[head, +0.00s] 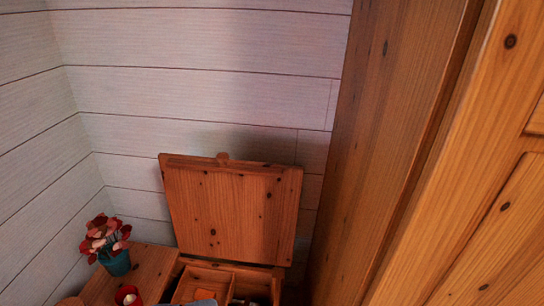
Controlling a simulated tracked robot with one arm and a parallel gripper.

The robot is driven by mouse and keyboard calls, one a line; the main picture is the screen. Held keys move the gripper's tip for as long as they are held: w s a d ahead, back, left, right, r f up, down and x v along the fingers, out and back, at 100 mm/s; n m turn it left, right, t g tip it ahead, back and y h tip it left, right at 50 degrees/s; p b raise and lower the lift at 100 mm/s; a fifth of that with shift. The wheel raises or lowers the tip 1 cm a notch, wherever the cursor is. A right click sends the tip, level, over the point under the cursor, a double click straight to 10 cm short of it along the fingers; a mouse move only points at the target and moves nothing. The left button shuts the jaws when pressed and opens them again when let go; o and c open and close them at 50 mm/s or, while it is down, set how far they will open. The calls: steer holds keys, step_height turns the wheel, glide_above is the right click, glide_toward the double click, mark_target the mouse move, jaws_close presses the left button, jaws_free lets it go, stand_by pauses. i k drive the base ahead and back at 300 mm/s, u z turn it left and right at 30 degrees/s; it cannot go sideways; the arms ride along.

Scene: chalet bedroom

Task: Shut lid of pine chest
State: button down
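The pine chest (262,272) stands low in the picture, against the white plank wall. Its lid (235,212) is open and stands nearly upright at the back, with a small knob or tab on its upper edge. Part of the inside shows below the lid, with wooden dividers (207,270); the front of the chest is cut off by the bottom edge. A small grey shape shows at the bottom edge in front of the chest; I cannot tell what it is. My gripper cannot be made out in this view.
A tall pine cabinet (420,160) fills the right side, close to the chest. Left of the chest is a wooden surface (145,268) with red flowers in a teal pot (116,263) and a red candle cup (128,295). Plank walls (200,90) close off the back and left.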

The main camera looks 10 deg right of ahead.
mark_target(220, 206)
steer(key=i, duration=0.9)
steer(key=u, duration=0.05)
